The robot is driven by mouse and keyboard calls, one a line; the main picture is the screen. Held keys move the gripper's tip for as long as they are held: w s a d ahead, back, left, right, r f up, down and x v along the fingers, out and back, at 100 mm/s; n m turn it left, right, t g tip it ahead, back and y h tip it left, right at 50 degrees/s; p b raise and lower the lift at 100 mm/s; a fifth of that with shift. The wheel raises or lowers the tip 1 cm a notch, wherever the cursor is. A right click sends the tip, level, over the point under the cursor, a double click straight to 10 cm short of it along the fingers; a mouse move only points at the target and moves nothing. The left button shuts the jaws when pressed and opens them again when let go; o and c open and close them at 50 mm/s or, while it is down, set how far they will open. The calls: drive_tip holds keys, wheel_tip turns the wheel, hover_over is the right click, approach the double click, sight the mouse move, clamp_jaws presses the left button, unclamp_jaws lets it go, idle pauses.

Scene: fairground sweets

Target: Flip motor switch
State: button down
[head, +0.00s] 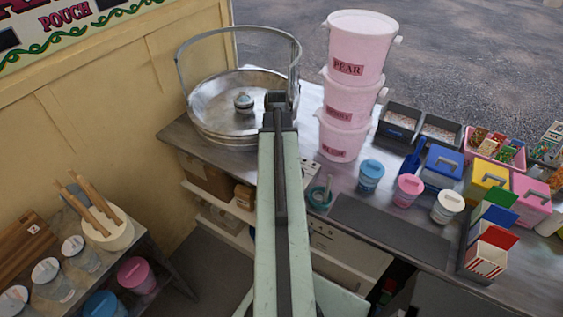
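A round metal floss machine bowl (205,125) with a raised hoop guard and a small central spinner head (244,101) stands at the counter's left end. I cannot pick out the motor switch for certain. A pale panel (345,251) with small dark marks shows below the counter, right of my arm; its details are too small to read. My pale green arm reaches up the middle of the view. My gripper (278,103) is at its far end, in front of the bowl's right rim in the picture; contact cannot be judged. Its fingers are not clear.
Stacked pink tubs (355,97) stand right of my gripper. Lidded cups, a blue box (442,166) and striped cartons (487,258) crowd the counter's right. A dark mat (390,228) lies bare at the front edge. A side table with wooden sticks (95,207) is lower left.

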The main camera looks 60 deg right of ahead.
drive_tip(key=shift+f+b, duration=0.9)
idle(0.9)
drive_tip(key=shift+r, duration=0.1)
wheel_tip(320, 180, up, 7)
drive_tip(key=p, duration=0.7)
